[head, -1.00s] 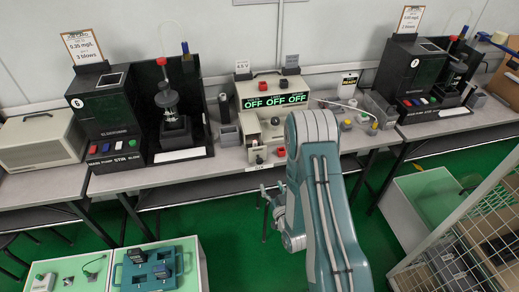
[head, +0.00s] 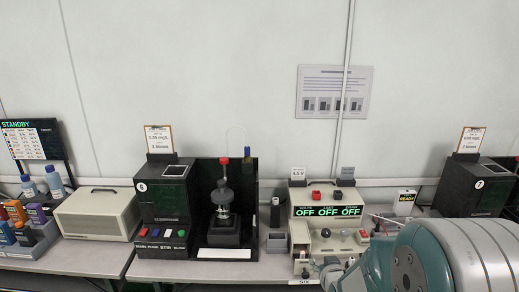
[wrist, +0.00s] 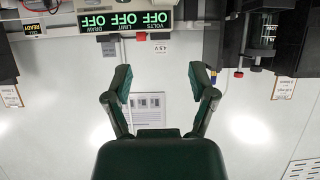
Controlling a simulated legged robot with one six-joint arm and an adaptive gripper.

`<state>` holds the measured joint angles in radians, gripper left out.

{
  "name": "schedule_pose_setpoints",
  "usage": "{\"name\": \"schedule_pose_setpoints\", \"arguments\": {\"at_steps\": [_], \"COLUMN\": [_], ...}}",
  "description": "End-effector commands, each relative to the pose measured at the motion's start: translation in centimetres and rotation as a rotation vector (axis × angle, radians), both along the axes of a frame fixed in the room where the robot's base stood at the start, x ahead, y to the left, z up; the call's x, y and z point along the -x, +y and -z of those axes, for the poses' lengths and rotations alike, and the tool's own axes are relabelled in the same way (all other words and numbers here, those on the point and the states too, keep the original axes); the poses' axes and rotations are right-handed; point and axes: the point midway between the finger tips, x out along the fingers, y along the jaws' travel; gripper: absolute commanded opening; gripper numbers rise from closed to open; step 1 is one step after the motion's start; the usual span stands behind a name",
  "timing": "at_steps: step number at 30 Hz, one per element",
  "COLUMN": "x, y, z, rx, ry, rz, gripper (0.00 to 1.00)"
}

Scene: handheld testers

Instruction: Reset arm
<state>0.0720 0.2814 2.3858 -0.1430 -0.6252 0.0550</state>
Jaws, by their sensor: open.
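My gripper (wrist: 160,80) shows in the wrist view with its two dark green fingers spread wide and nothing between them. The wrist picture is upside down. It shows the power supply (wrist: 125,20) with its three OFF readings beyond the fingers, apart from them. In the head view my teal and grey arm (head: 440,262) fills the lower right corner and hides part of the bench. The power supply (head: 327,222) stands just left of the arm there. I cannot make out the gripper's fingers in the head view.
On the bench stand a test station (head: 165,205) with a stirrer (head: 222,200), a beige box (head: 98,215) and a second station (head: 475,187) at right. A STANDBY screen (head: 30,138) and bottles are at far left. A wall poster (head: 334,92) hangs above; the wall is otherwise mostly clear.

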Motion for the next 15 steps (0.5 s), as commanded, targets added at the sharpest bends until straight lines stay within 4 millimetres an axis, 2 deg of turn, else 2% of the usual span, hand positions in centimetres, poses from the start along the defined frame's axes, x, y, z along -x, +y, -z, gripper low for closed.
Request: {"name": "schedule_pose_setpoints", "arguments": {"at_steps": [1,8,15], "x": [0.6,4.9,11.2], "y": [0.0,0.1,0.5], "z": [-1.6,-6.4,-10.4], "rx": [0.007,0.023,0.024], "ry": [0.019,0.158,0.305], "rz": [0.006,0.033,0.052], "gripper": [0.73,0.73,0.73]}}
